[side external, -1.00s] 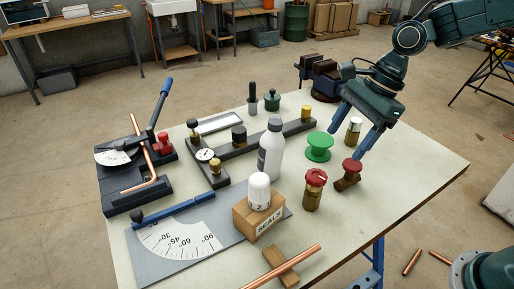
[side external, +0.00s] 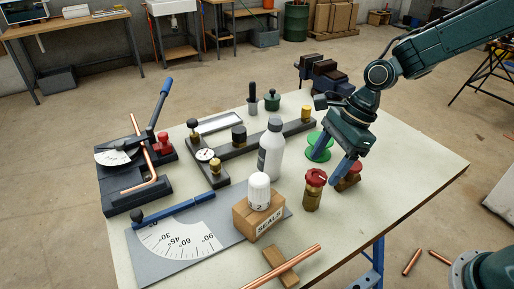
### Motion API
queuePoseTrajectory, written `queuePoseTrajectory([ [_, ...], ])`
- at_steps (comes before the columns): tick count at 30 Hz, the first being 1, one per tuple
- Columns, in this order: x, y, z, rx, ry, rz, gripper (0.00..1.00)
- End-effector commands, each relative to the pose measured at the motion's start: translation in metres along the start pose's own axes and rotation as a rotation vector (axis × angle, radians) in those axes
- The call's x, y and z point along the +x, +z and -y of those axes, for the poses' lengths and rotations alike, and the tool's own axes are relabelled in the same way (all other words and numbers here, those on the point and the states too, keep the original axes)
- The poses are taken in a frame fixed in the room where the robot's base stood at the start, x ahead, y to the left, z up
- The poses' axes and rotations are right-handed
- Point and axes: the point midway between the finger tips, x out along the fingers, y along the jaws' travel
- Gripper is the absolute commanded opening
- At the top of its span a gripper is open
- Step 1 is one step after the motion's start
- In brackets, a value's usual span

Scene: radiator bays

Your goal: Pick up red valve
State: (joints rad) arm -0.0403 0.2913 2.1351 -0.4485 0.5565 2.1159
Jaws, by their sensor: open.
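A red-capped brass valve (side external: 314,190) stands upright on the table near the front right. A second brass piece with a red knob (side external: 352,174) sits just right of it, largely hidden behind my gripper. My gripper (side external: 329,164) is open and empty, with its blue fingers pointing down. One fingertip shows just right of the red-capped valve and in front of the red-knobbed piece. The other overlaps the green spool-like piece (side external: 313,151) in this view. Whether either finger touches anything cannot be told.
A grey bottle (side external: 270,150) stands left of my gripper. A white-topped bottle (side external: 259,190) is on the SEALS box (side external: 245,217). A copper pipe on a wooden block (side external: 286,280) lies in front. The table's right side (side external: 420,165) is clear.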

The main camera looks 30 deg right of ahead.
Motion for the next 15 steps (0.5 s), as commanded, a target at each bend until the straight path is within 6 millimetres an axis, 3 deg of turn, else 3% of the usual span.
queuePoseTrajectory([
  [6, 0.022, 0.000, 0.000, -0.001, 0.001, 0.000, 0.66],
  [15, 0.026, 0.000, 0.000, -0.001, 0.000, 0.000, 0.66],
])
